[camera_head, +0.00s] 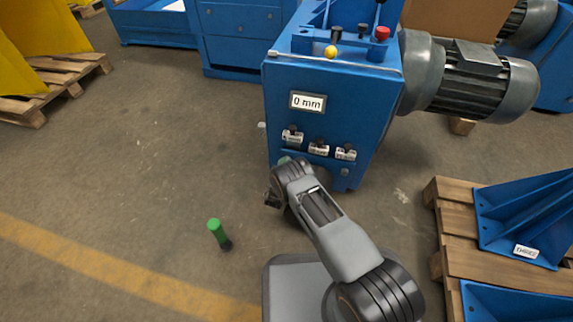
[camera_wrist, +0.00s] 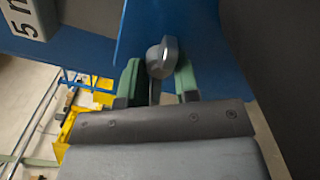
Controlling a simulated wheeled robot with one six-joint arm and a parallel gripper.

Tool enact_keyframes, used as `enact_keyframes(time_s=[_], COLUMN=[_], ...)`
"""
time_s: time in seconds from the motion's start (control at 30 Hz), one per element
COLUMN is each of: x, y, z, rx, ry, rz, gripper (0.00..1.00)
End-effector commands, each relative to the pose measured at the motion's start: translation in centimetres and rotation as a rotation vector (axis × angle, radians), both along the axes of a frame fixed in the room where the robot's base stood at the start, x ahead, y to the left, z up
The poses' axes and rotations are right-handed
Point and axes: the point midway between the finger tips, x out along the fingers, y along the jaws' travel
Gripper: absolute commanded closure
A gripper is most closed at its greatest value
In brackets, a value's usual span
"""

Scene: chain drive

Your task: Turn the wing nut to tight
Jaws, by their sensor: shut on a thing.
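The grey wing nut (camera_wrist: 161,56) shows in the wrist view, on the blue face of the machine (camera_wrist: 92,52). My gripper (camera_wrist: 159,70) has green finger pads, one on each side of the nut, and is shut on it. In the head view my gripper (camera_head: 284,162) reaches the lower left of the blue machine's front (camera_head: 285,100). My arm hides the wing nut there. A display (camera_head: 308,102) on the machine reads "0 mm". How tight the nut is cannot be told.
Small labelled knobs (camera_head: 319,148) sit just above my gripper. A wooden pallet (camera_head: 455,235) with blue brackets (camera_head: 530,215) lies on the right. The floor at left is mostly clear.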

Motion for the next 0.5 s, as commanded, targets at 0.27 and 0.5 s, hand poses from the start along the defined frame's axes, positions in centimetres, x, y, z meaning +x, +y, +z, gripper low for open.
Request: enact_keyframes(time_s=[0.27,0.5], x=[-0.14,-0.15], y=[0.02,0.00], z=[-0.13,-0.14], rx=[0.086,0.109], ry=[-0.026,-0.033], rz=[0.000,0.000], gripper=[0.95,0.95])
